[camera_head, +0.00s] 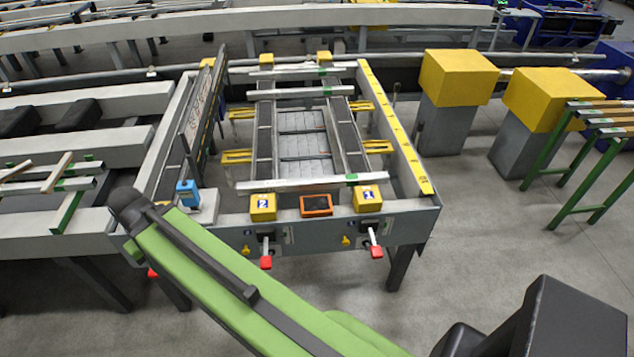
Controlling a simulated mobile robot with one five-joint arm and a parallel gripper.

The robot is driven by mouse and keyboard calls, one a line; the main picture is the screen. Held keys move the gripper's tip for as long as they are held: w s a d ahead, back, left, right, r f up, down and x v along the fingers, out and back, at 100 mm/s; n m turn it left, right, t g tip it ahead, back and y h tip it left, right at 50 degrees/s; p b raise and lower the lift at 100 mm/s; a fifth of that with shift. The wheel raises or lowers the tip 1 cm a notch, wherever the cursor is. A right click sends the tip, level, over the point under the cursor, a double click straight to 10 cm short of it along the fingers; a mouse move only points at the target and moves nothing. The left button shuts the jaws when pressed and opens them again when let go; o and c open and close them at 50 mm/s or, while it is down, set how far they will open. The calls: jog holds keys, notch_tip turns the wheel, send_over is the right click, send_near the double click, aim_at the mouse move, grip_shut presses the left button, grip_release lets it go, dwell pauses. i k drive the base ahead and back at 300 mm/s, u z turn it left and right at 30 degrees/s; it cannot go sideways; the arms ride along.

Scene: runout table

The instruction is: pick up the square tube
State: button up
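Several long silvery metal bars lie crosswise on the runout table (410,203). One bar (300,183) with a green mark near its right end lies at the near side, just behind the yellow blocks. Another bar (290,92) with a green mark lies further back, and a third bar (295,71) lies behind that. Which of them is the square tube, I cannot tell from their profiles at this size. My green arm (230,285) crosses the lower left of the view in front of the table. My gripper is not seen.
Yellow blocks numbered 2 (263,207) and 1 (366,198) flank an orange-framed screen (316,205) at the table's front. Red-tipped levers (376,250) hang below. Yellow-topped grey posts (457,78) and a green-legged rack (590,165) stand right.

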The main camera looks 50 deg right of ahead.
aim_at(345, 180)
jog(key=z, duration=0.25)
jog(key=i, duration=0.9)
jog(key=u, duration=0.35)
